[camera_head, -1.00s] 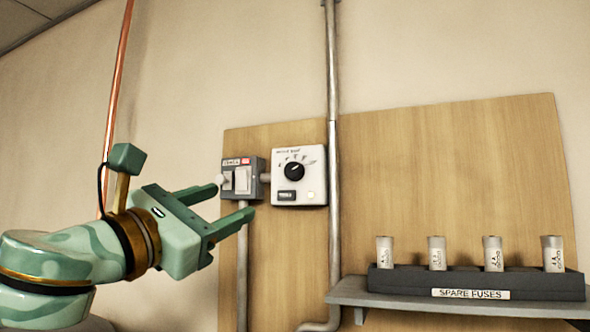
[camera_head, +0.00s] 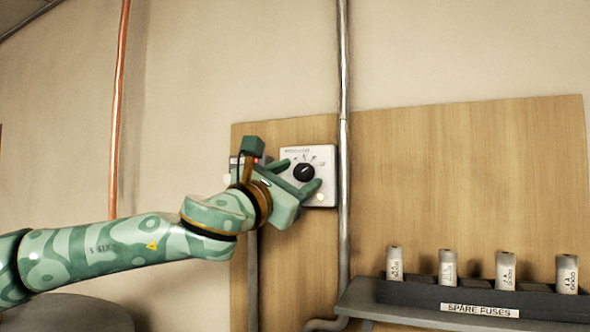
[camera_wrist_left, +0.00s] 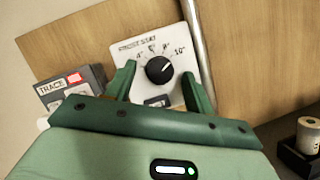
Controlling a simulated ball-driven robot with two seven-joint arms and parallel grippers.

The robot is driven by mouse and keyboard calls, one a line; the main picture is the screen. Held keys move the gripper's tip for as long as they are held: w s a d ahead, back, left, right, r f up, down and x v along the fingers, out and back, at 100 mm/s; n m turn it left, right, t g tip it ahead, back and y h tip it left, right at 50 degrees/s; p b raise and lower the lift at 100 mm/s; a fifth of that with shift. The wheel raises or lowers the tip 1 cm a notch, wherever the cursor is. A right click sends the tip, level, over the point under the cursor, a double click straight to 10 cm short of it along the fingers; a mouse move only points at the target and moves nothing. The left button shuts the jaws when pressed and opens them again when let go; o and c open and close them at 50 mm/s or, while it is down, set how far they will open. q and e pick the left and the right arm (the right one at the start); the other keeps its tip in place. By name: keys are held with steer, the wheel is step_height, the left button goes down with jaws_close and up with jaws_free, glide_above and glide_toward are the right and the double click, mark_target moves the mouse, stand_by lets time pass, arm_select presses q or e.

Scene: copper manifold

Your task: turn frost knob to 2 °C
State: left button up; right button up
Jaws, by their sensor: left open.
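The frost knob (camera_head: 304,172) is a round black dial on a white box labelled as a frost stat (camera_head: 322,157). In the left wrist view the knob (camera_wrist_left: 159,70) has a white pointer line aimed to the upper right, roughly towards the 10° mark. My left gripper (camera_head: 302,174) is open in front of the box. In the left wrist view its fingers appear on either side of the knob, and I cannot tell whether they touch it. The left finger covers the lower-left part of the scale. My right gripper is not in view.
A grey switch box marked TRACE (camera_wrist_left: 68,90) sits left of the frost stat, mostly hidden behind my gripper in the head view. A vertical grey conduit (camera_head: 343,150) runs close on the right. A spare fuses rack (camera_head: 450,297) stands on a shelf lower right.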

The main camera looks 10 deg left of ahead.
arm_select(q)
steer(key=c, duration=1)
steer(key=shift+o, duration=0.2)
